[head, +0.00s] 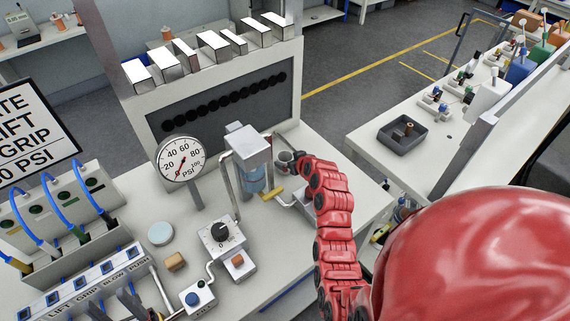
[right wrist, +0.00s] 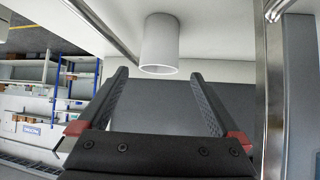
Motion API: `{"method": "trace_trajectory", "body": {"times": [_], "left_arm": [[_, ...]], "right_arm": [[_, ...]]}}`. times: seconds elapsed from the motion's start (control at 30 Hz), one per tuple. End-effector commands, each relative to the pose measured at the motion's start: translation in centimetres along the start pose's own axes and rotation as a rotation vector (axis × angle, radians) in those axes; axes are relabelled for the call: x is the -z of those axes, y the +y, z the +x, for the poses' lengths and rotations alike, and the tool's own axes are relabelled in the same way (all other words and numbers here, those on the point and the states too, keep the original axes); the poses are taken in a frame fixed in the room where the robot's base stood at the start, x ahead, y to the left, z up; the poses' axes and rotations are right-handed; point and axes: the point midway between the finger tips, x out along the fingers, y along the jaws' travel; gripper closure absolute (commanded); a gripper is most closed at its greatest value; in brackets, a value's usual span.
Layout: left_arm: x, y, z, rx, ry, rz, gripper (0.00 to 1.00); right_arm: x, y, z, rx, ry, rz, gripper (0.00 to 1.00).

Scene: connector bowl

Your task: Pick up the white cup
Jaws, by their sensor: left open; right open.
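The white cup (right wrist: 160,42) is a plain pale cylinder in the right wrist view, with its bright rim facing the lower edge of the picture. My right gripper (right wrist: 158,76) is open, with the cup beyond and between its fingertips and nothing held. In the head view my right gripper (head: 298,162) is beside a small greyish round thing (head: 284,157), possibly the cup, right of the metal-topped filter unit (head: 248,145). My left gripper (head: 114,298) is at the lower left edge, open and partly cut off, over the labelled button panel (head: 92,278).
A pressure gauge (head: 181,159), a black-knobbed box (head: 221,236) and a pale round disc (head: 160,233) stand on the bench. A dark tray (head: 407,135) sits on the right table.

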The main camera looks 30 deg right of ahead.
Motion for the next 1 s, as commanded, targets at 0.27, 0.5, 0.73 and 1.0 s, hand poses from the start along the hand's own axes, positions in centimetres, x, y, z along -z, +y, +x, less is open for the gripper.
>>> {"method": "trace_trajectory", "body": {"times": [0.27, 0.5, 0.73, 1.0], "left_arm": [[0.0, 0.0, 0.1, 0.0, 0.0, 0.0, 0.5], [0.0, 0.0, 0.1, 0.0, 0.0, 0.0, 0.5], [0.0, 0.0, 0.1, 0.0, 0.0, 0.0, 0.5], [0.0, 0.0, 0.1, 0.0, 0.0, 0.0, 0.5]], "right_arm": [[0.4, 0.1, 3.3, 0.001, 0.001, 0.001, 0.0], [0.4, 0.2, 4.0, 0.0, 0.001, -0.001, 0.0], [0.4, 0.2, 4.0, -0.001, 0.001, 0.0, 0.25], [0.4, 0.2, 4.0, -0.001, 0.001, 0.0, 0.74]]}}
